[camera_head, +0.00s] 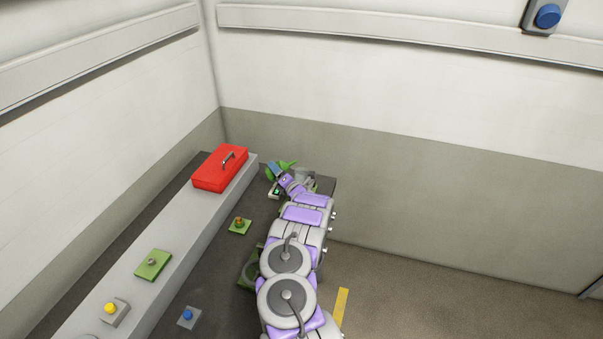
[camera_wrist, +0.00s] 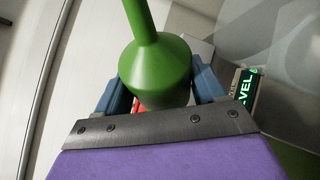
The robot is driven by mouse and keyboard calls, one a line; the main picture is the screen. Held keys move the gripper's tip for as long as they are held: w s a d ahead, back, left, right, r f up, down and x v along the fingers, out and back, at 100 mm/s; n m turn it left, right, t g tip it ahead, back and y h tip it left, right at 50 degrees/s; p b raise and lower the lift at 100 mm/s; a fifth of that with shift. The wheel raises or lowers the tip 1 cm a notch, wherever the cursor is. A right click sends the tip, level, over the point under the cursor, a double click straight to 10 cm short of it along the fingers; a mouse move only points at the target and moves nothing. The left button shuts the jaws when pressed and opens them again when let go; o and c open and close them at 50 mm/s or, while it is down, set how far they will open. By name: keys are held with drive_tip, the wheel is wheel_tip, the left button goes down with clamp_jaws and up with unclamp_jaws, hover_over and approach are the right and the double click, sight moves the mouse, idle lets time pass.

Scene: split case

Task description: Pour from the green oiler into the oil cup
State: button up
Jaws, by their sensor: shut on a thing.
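The green oiler (camera_wrist: 158,65) has a wide round body and a narrow spout that runs toward the top of the wrist view. My gripper (camera_wrist: 163,88) is shut on the oiler's body, with a blue finger on each side. In the head view, the oiler (camera_head: 287,166) shows as a bit of green at the end of my arm. A see-through grey rounded shape (camera_wrist: 285,45) at the upper right of the wrist view may be the oil cup; I cannot be sure. No poured oil can be made out.
A small dark display reading "LEVEL" in green (camera_wrist: 244,88) sits right of the gripper. A red toolbox (camera_head: 220,168) stands on the long grey ledge (camera_head: 190,225), left of my arm. Green plates and coloured buttons lie nearer. Walls close the corner behind.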

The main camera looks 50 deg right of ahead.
sight(278, 164)
drive_tip(key=shift+w+a+r+m+t, duration=0.15)
drive_tip(key=shift+r+m+t, duration=0.25)
drive_tip(key=shift+m, duration=0.5)
idle(1.5)
drive_tip(key=shift+s+d+r+m+t+h, duration=0.2)
drive_tip(key=shift+r+m+t+h, duration=0.25)
drive_tip(key=shift+m, duration=0.45)
idle(1.2)
drive_tip(key=shift+r+m+h, duration=0.45)
drive_tip(key=shift+r+m, duration=0.45)
drive_tip(key=shift+r, duration=0.55)
drive_tip(key=shift+r+m+h, duration=0.4)
drive_tip(key=shift+r+m, duration=0.25)
drive_tip(key=shift+m, duration=0.35)
idle(1.0)
